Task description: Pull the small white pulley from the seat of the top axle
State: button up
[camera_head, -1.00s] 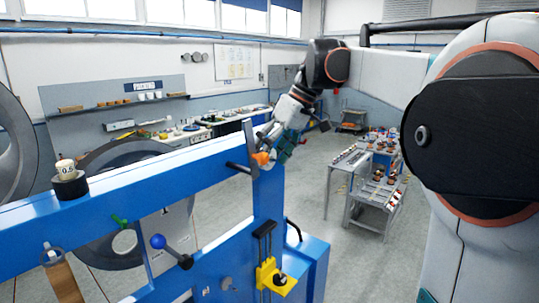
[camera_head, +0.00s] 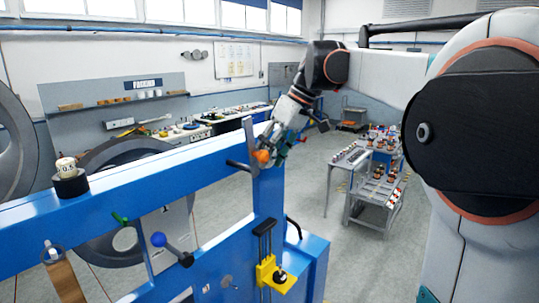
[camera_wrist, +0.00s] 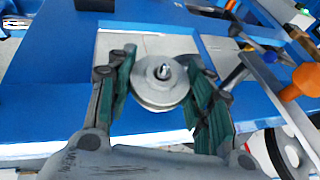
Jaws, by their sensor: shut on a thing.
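The small pulley (camera_wrist: 160,88), a pale grey-white grooved disc, shows in the middle of the wrist view. A shiny metal axle end (camera_wrist: 163,71) stands in its centre. My gripper (camera_wrist: 160,62) has one dark green finger on each side of the pulley and is shut on its rim. In the head view my gripper (camera_head: 277,146) is at the far end of the blue frame (camera_head: 150,189), beside an orange knob. The pulley is hidden there by the frame and fingers. I cannot tell how far along the axle it sits.
The orange knob (camera_head: 262,156) and a dark lever (camera_head: 240,166) stick out close to my gripper. The orange knob also shows at the right of the wrist view (camera_wrist: 305,80). A blue ball handle (camera_head: 158,240) is lower on the frame. A grey parts table (camera_head: 366,180) stands beyond, across open floor.

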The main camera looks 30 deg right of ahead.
jog(key=shift+s+d, duration=0.35)
jog(key=shift+s, duration=0.55)
jog(key=shift+s+d, duration=0.3)
jog(key=shift+s, duration=0.6)
dwell(0.5)
jog(key=shift+s+d, duration=0.3)
jog(key=shift+s, duration=0.55)
jog(key=shift+s, duration=0.1)
jog(key=shift+s+d, duration=0.2)
jog(key=shift+s, duration=0.45)
jog(key=shift+s+d, duration=0.25)
jog(key=shift+s, duration=0.35)
jog(key=shift+s+d, duration=0.2)
jog(key=shift+s, duration=0.45)
